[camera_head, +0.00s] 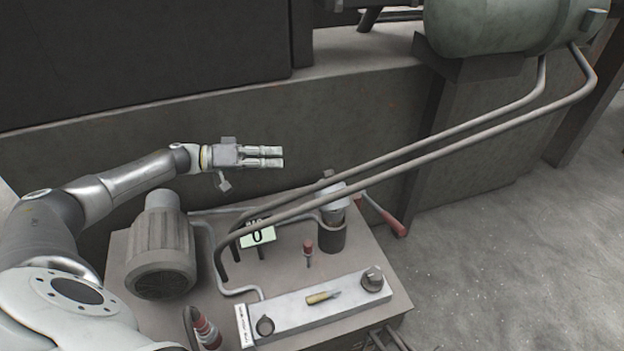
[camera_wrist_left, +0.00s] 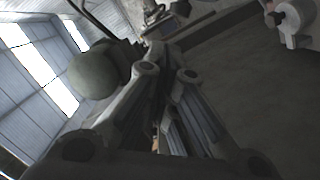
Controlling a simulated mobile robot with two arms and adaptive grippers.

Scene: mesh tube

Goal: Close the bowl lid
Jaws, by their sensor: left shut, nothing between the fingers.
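I cannot make out a bowl or a bowl lid in either view. My left gripper (camera_head: 280,157) reaches in from the left in the head view, above the back edge of the machine base and in front of the dark wall. Its two fingers lie side by side, shut, with nothing between them. In the left wrist view its finger links (camera_wrist_left: 168,85) fill the middle, and no held object shows. My right gripper is not in view.
Below the gripper is a machine base (camera_head: 345,268) with a ribbed motor (camera_head: 163,250), a dark cylinder (camera_head: 331,236), a green display (camera_head: 258,236) and a red-handled lever (camera_head: 393,226). Two pipes (camera_head: 420,140) slope up to a green tank (camera_head: 505,25). Floor at right is clear.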

